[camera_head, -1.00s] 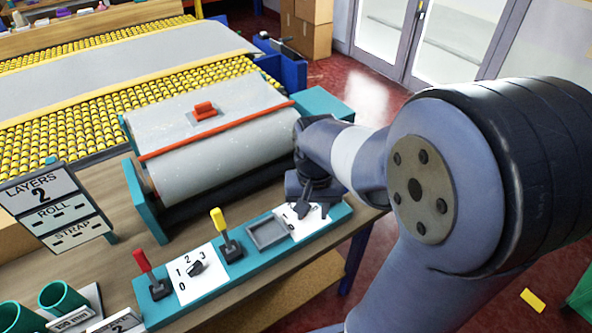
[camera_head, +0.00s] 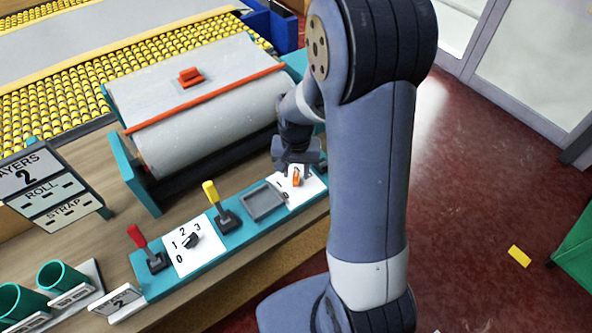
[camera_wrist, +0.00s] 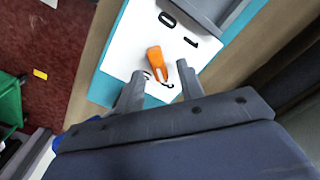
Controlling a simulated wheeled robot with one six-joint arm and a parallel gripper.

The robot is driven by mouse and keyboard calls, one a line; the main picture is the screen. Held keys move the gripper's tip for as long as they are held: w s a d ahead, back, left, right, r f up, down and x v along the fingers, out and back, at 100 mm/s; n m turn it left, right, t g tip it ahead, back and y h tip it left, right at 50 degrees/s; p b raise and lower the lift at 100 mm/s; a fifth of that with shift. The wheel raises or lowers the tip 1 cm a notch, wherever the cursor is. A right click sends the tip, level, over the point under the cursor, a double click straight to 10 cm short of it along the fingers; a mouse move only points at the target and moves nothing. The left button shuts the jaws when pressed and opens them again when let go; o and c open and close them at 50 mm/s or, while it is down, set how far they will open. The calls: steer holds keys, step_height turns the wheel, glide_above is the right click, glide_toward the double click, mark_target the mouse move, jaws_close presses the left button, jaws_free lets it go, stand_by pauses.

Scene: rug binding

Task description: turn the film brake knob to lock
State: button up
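An orange knob (camera_head: 296,177) sits on a white dial plate (camera_head: 312,188) at the right end of the teal control panel. In the wrist view the orange knob (camera_wrist: 155,62) points slantwise on the plate, with a 0 and a 1 printed near its far side; other marks are partly hidden. I cannot read a label naming it as the film brake. My gripper (camera_wrist: 160,80) is open, its two fingers either side of the knob's near end, apart from it as far as I can tell. In the head view my gripper (camera_head: 292,163) is just above the plate.
Left along the panel are a grey square recess (camera_head: 264,202), a yellow lever (camera_head: 214,200), a black knob (camera_head: 191,240) on a 0-to-3 dial and a red lever (camera_head: 141,242). A large film roll (camera_head: 215,125) lies behind.

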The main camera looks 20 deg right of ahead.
steer(key=shift+f, duration=0.45)
jaws_close()
